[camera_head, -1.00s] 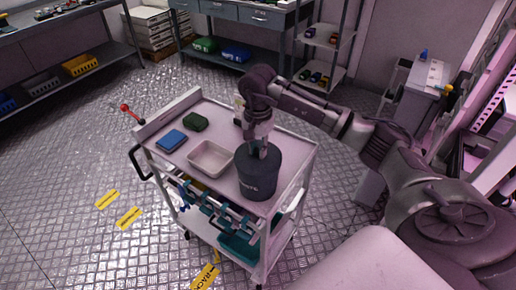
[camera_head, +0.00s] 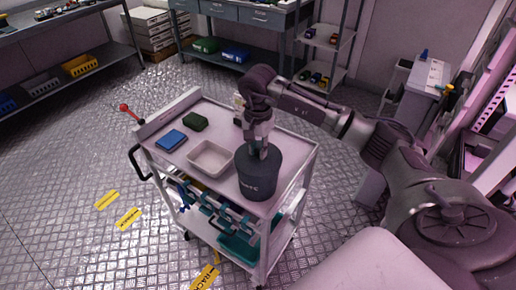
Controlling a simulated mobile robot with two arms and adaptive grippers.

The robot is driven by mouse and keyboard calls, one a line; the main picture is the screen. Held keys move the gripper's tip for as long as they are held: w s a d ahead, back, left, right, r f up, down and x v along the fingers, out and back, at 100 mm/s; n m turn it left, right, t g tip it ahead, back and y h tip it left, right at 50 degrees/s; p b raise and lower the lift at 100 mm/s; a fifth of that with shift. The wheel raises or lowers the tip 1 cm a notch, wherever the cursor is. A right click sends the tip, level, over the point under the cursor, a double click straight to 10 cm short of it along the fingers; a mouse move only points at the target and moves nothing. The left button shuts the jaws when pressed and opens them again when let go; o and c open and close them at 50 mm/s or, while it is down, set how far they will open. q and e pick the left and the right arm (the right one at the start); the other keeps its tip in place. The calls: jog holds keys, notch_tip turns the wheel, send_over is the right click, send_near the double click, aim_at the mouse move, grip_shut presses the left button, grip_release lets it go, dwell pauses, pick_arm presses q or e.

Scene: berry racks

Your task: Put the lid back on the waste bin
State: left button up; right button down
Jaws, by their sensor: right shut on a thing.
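The dark waste bin (camera_head: 259,184) stands upright on the top of a white cart (camera_head: 223,119), near its right front corner. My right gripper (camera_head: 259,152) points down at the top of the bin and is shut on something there. The held thing looks like the lid's top, but the fingers and the dark colour hide its edges. I cannot tell whether the lid is seated on the rim. My left gripper is not in view.
A pale tray (camera_head: 211,173) sits just left of the bin. A blue block (camera_head: 171,139) and a dark green block (camera_head: 195,121) lie further left on the cart. Tools and a teal bin (camera_head: 238,246) are on the lower levels.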

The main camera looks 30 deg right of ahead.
dwell(0.6)
dwell(0.3)
jog(key=shift+c, duration=2.2)
grip_release()
jog(key=shift+r, duration=0.2)
jog(key=shift+r+p, duration=1.75)
jog(key=shift+r, duration=1.6)
jog(key=shift+c, duration=0.2)
